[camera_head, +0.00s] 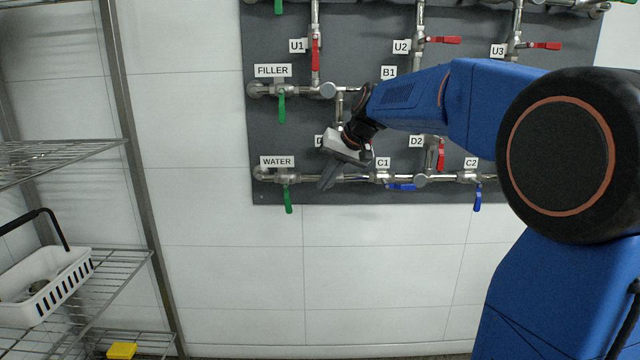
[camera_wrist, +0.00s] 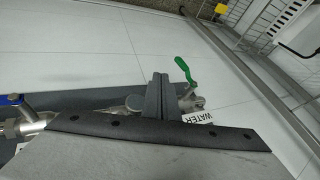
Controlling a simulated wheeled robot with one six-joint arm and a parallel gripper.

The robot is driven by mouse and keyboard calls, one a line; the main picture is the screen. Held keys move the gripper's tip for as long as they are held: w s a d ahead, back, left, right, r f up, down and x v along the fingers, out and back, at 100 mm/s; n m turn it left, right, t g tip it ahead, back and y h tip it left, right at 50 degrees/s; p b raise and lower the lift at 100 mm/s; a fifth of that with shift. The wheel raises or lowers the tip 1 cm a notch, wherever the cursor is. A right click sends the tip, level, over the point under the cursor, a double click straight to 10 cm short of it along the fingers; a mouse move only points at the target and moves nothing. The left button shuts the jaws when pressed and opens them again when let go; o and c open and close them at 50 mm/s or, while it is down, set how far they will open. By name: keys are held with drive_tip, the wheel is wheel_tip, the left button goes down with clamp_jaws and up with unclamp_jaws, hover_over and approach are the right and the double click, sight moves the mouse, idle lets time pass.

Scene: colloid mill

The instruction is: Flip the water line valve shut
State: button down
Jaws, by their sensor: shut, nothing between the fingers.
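The WATER label (camera_head: 277,161) marks a valve at the lower left of the dark panel. Its green handle (camera_head: 288,199) hangs straight down, across the horizontal pipe. In the wrist view the green handle (camera_wrist: 187,70) stands just right of the fingertips, with the WATER label (camera_wrist: 197,117) partly hidden behind the gripper. My gripper (camera_head: 325,184) is shut and empty, in front of the lower pipe and to the right of the WATER handle. In the wrist view its fingers (camera_wrist: 160,80) are together. A small gap appears between them and the handle; contact cannot be seen.
The blue C1 handle (camera_head: 401,187) lies along the pipe to the right. The blue C2 handle (camera_head: 478,199) hangs down. The green FILLER handle (camera_head: 282,108) is above WATER. My arm hides part of the panel. A wire shelf (camera_head: 120,275) stands left; the wall below is clear.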

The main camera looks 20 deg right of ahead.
sight(288, 206)
drive_tip(key=w+a+f, duration=0.4)
drive_tip(key=a+f, duration=0.2)
drive_tip(key=f, duration=0.1)
drive_tip(key=shift+w, duration=0.4)
drive_tip(key=shift+a+f, duration=0.1)
drive_tip(key=shift+w+a+f, duration=0.15)
drive_tip(key=shift+a+f, duration=0.1)
drive_tip(key=shift+a, duration=0.25)
